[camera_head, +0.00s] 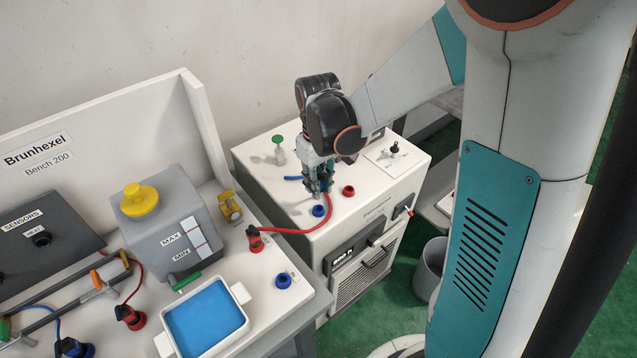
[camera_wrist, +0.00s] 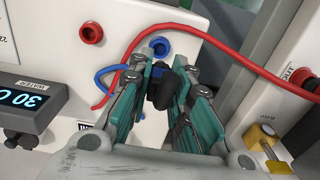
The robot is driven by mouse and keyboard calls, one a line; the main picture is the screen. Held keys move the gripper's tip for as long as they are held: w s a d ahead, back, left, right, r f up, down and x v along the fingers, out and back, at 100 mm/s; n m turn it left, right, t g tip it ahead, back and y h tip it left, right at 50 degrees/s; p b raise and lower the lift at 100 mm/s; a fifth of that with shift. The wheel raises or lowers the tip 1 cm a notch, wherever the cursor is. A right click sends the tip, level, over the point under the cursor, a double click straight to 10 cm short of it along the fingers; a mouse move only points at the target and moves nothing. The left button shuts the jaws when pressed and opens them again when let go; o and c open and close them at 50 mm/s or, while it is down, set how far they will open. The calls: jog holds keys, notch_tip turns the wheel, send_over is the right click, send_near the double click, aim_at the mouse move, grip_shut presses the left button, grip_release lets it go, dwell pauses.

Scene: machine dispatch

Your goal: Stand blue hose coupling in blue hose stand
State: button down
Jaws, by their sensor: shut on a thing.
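My gripper (camera_head: 318,188) is over the white machine's top, fingers pointing down, close behind a blue ring port (camera_head: 318,211). In the wrist view my gripper (camera_wrist: 165,95) is shut on the blue hose coupling (camera_wrist: 161,90), whose dark body shows between the teal fingers. A blue hose (camera_wrist: 104,78) loops beside it, and a short piece of blue hose (camera_head: 292,178) shows in the head view. The coupling's lower end is mostly hidden. What looks like the blue hose stand (camera_head: 283,281), an empty blue ring, is on the bench beside the blue-filled tray.
A red coupling (camera_head: 255,240) stands on the bench, its red hose (camera_head: 300,232) arching to the machine near my gripper. A red port (camera_head: 348,191) and a green-topped knob (camera_head: 278,143) are on the machine. A grey tank (camera_head: 165,220) and tray (camera_head: 240,292) crowd the bench.

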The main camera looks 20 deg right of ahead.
jog(key=shift+w, duration=0.1)
dwell(0.4)
jog(key=shift+f+b, duration=1.95)
jog(key=shift+f, duration=0.4)
jog(key=shift+f+b, duration=1.05)
jog(key=shift+f, duration=0.15)
jog(key=c, duration=1.4)
grip_release()
jog(key=o, duration=0.4)
